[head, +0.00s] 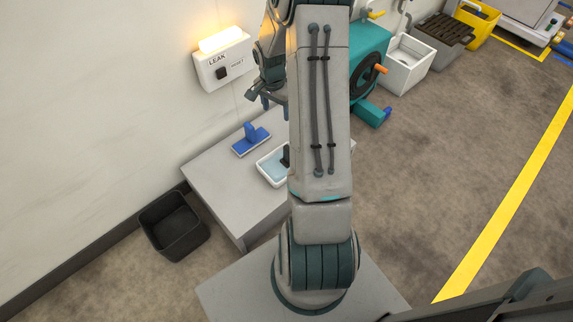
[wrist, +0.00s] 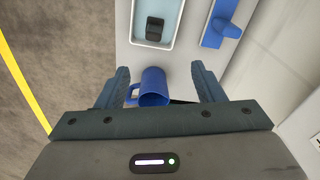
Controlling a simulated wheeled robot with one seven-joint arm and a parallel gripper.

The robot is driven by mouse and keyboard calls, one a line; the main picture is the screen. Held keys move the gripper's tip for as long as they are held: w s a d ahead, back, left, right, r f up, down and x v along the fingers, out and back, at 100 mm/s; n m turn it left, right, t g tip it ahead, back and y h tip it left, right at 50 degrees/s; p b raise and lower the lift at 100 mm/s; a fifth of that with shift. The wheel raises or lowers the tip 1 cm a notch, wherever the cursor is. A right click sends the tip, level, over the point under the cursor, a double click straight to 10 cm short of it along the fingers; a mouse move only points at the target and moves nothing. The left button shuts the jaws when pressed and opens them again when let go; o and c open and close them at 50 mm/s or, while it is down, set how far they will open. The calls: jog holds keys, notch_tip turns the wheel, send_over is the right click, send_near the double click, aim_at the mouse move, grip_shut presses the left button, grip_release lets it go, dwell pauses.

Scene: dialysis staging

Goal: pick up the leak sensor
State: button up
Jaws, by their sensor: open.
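A small black block, which looks like the leak sensor (wrist: 154,28), sits in a white tray (wrist: 137,38) with a pale blue inside. In the head view the dark block (head: 286,157) and the tray (head: 264,178) are partly hidden behind my arm. My gripper (wrist: 160,72) is open and empty, above the grey table (head: 215,180). In the wrist view the sensor lies ahead of the fingertips, beyond a blue mug (wrist: 153,86) that shows between the fingers. In the head view my gripper (head: 267,102) is near the wall.
A blue tool with an upright handle (head: 251,138) lies left of the tray. A wall box marked LEAK (head: 223,62) has a lit lamp on top. A black bin (head: 174,225) stands on the floor by the table. Teal equipment (head: 365,50) stands behind my arm.

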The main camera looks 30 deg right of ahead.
jog(key=d+f+m+b, duration=0.1)
jog(key=f, duration=0.3)
jog(key=d+f+m+b, duration=0.1)
jog(key=d+f, duration=0.1)
jog(key=f, duration=0.3)
jog(key=d+f+m+b, duration=0.1)
jog(key=f, duration=0.4)
jog(key=shift+w+d+y+b, duration=0.2)
jog(key=shift+y+b, duration=0.15)
jog(key=shift+y, duration=0.05)
notch_tip(320, 180, down, 8)
jog(key=b, duration=0.2)
jog(key=shift+f+b, duration=0.15)
jog(key=shift+b, duration=0.25)
jog(key=shift+s+a+f+b, duration=0.1)
jog(key=shift+s+f+b, duration=0.15)
jog(key=shift+f+b, duration=0.9)
jog(key=shift+s+f+b, duration=0.2)
jog(key=shift+f+b, duration=0.15)
jog(key=shift+f, duration=1.55)
jog(key=shift+r, duration=0.1)
jog(key=c, duration=1.2)
